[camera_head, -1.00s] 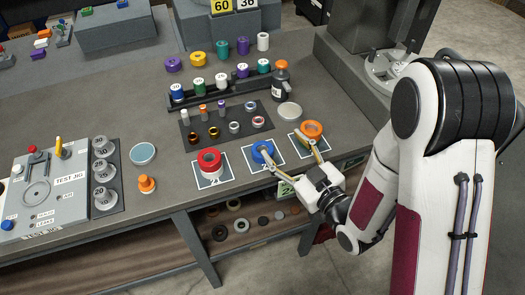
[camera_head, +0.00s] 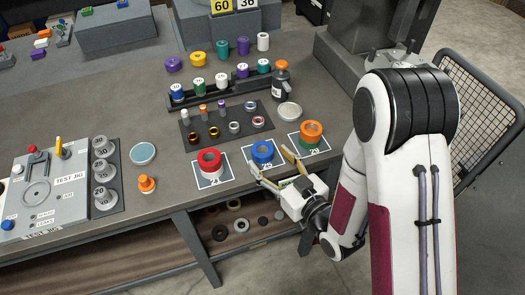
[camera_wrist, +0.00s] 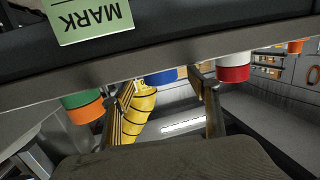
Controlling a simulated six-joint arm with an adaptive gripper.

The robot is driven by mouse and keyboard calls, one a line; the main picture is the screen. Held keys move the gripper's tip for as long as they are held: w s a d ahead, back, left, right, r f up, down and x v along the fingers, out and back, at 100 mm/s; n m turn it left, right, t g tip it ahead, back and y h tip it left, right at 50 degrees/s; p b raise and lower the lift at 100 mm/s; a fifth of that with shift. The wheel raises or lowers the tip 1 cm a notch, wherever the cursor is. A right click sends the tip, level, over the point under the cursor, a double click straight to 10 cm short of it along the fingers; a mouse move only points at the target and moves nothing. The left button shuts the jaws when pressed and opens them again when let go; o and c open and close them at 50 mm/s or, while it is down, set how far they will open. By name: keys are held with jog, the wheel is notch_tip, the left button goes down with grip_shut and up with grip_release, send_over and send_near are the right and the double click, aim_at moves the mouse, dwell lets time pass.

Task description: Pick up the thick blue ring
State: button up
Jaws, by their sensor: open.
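The thick blue ring (camera_head: 262,151) lies on the middle of three white-bordered cards at the bench's front edge. My gripper (camera_head: 270,160) is open and empty at the front of this ring, its fingers spread to the left and right of it. In the wrist view the blue ring (camera_wrist: 161,77) shows partly, between the two fingers and beyond their tips, against the bench edge. I cannot tell whether a finger touches it.
A red-and-white ring (camera_head: 209,161) sits on the card to the left, and an orange-and-green ring (camera_head: 311,131) on the card to the right. A dark mat (camera_head: 212,118) with small rings lies behind. A bottle (camera_head: 281,83) and grey disc (camera_head: 289,111) stand at back right.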

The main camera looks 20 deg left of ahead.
aim_at(269, 158)
jog(key=shift+x, duration=2.25)
jog(key=shift+r, duration=0.1)
jog(key=c, duration=1.4)
